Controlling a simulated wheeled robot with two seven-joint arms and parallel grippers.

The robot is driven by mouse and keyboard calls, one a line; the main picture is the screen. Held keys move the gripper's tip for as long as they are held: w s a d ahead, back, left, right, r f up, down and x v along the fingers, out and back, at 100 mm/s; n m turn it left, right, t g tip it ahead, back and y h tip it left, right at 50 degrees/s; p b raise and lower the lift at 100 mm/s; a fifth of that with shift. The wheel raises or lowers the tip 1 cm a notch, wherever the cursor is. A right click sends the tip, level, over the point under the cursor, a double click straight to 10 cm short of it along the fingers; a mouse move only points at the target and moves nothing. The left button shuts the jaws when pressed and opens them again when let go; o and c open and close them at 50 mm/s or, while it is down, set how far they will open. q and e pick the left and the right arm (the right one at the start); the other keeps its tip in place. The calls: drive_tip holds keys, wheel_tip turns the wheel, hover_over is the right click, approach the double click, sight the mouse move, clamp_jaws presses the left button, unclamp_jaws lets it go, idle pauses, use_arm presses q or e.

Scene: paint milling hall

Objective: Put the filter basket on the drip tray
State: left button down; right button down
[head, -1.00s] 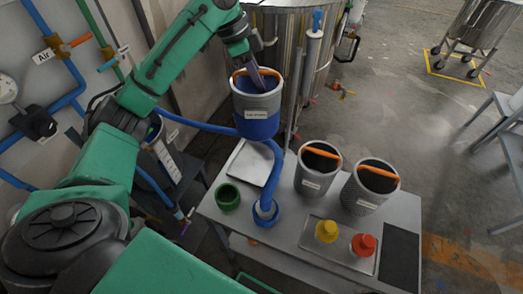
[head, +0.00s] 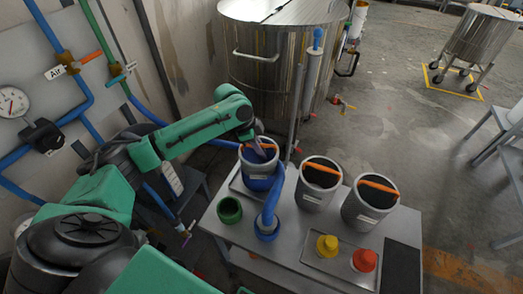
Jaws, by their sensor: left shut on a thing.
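My right gripper is not in view.
Two grey baskets (head: 319,185) (head: 368,205) with orange handles stand to the right. A blue hose (head: 273,202) rises in front of the held basket from a blue fitting. A steel vat (head: 270,70) stands behind.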

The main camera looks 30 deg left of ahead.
use_arm(q)
drive_tip(key=c, duration=0.9)
unclamp_jaws()
drive_tip(key=b+v, duration=0.1)
drive_tip(key=v, duration=1.1)
drive_tip(key=shift+d+r, duration=0.1)
